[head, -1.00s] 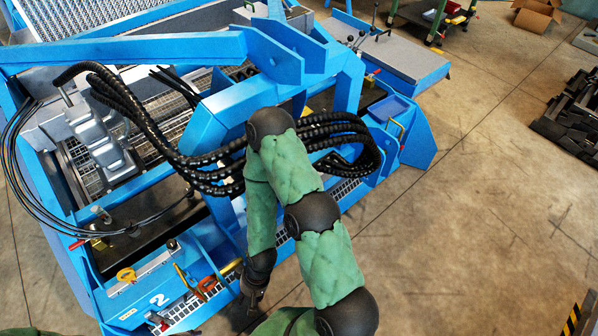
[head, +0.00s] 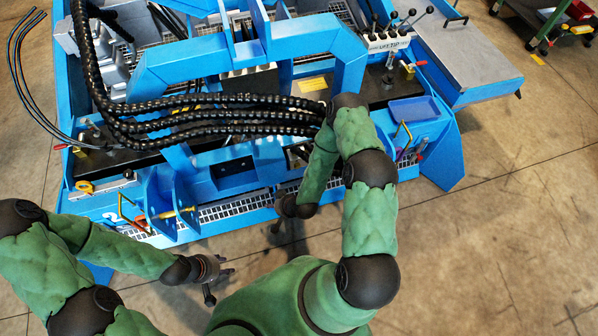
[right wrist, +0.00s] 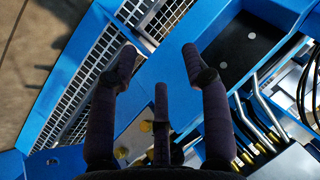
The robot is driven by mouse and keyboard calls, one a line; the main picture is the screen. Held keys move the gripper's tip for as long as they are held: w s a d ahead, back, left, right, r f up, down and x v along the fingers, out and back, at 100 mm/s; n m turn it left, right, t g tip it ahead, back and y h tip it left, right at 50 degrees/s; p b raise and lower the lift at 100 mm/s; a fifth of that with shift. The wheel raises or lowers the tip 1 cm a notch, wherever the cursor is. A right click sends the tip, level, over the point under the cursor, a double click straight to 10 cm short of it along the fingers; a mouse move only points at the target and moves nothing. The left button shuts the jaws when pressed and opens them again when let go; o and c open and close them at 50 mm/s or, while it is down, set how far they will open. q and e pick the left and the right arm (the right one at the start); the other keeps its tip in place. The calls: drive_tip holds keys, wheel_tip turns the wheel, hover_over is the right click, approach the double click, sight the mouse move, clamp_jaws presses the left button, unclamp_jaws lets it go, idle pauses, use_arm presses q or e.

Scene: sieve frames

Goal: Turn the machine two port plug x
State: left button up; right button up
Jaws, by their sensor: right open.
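The blue machine (head: 205,65) fills the upper part of the head view, with a bundle of black hoses across it. I cannot single out port plug x. The right wrist view shows yellow fittings (right wrist: 262,147) on bent metal pipes (right wrist: 252,115) at the lower right. My right gripper (head: 277,224) is at the machine's front edge. In the right wrist view its fingers (right wrist: 159,60) are spread with nothing between them, over the blue frame and apart from the fittings. My left gripper (head: 217,282) hangs in front of the machine, its fingers apart and empty.
A control block with levers (head: 390,38) and a blue tray (head: 413,110) are at the machine's right side. A grey-topped table part (head: 460,65) extends right. Grating (head: 240,208) runs along the front edge. The floor (head: 480,240) at the lower right is clear.

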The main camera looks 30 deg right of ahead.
drive_tip(key=w+d+f+m+t+h+b, duration=0.1)
drive_tip(key=w+d+f+m+t+h, duration=0.1)
drive_tip(key=w+d+f+t, duration=0.45)
drive_tip(key=m+t+h+b, duration=0.2)
drive_tip(key=t+h, duration=0.2)
drive_tip(key=h, duration=0.1)
approach(298, 168)
drive_tip(key=b+x, duration=0.2)
drive_tip(key=x, duration=0.6)
drive_tip(key=shift+w+r+b, duration=0.15)
drive_tip(key=shift+w+b, duration=0.1)
drive_tip(key=shift+b, duration=0.05)
clamp_jaws()
